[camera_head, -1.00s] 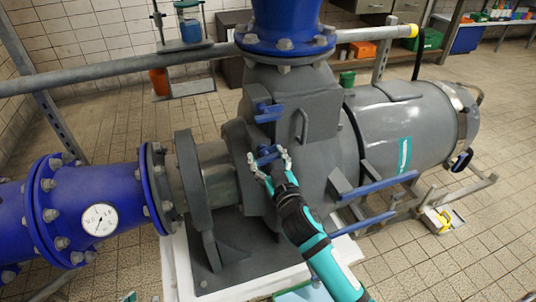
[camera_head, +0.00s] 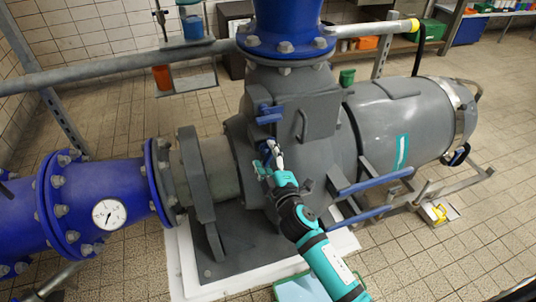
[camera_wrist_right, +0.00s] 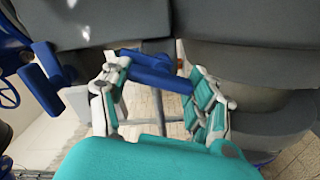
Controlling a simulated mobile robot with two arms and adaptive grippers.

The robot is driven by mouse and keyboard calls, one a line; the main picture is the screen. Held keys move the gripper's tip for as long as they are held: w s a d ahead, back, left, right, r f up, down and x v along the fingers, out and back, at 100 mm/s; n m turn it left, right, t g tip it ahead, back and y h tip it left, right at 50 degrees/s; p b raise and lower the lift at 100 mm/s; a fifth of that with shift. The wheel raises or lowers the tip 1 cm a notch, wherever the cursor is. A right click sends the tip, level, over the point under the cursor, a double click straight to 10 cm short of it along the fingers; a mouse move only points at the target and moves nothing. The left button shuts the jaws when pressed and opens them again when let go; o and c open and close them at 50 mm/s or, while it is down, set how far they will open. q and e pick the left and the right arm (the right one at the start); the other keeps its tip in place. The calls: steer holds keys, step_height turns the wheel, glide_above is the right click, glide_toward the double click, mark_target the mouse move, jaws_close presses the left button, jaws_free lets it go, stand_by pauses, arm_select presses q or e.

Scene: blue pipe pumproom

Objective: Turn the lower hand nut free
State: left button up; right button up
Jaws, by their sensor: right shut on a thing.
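The lower hand nut (camera_head: 266,147) is a blue winged part on the front of the grey pump housing. My right gripper (camera_head: 270,155) is shut on it, and its fingers partly hide it in the head view. In the right wrist view, the blue bar of the lower hand nut (camera_wrist_right: 155,72) lies slanted between the two fingers (camera_wrist_right: 158,95). The upper hand nut (camera_head: 268,115) is blue as well and sits just above, clear of the gripper. My left gripper is not in view.
A grey lifting handle (camera_head: 302,124) stands out right of the nuts. Blue bars (camera_head: 372,183) stick out lower right, near my right arm. A blue flanged pipe with a gauge (camera_head: 109,214) is at the left. A horizontal grey pipe (camera_head: 130,64) runs behind.

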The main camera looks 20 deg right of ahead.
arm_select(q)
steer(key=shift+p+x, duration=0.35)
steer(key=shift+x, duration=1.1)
arm_select(e)
steer(key=shift+f+n, duration=0.1)
steer(key=shift+n, duration=2.2)
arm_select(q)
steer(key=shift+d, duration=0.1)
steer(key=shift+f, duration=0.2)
arm_select(e)
steer(key=o, duration=1.2)
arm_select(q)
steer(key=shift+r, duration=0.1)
arm_select(e)
steer(key=shift+s, duration=0.25)
steer(key=s, duration=1.1)
steer(key=shift+s+d, duration=0.15)
steer(key=shift+s, duration=0.15)
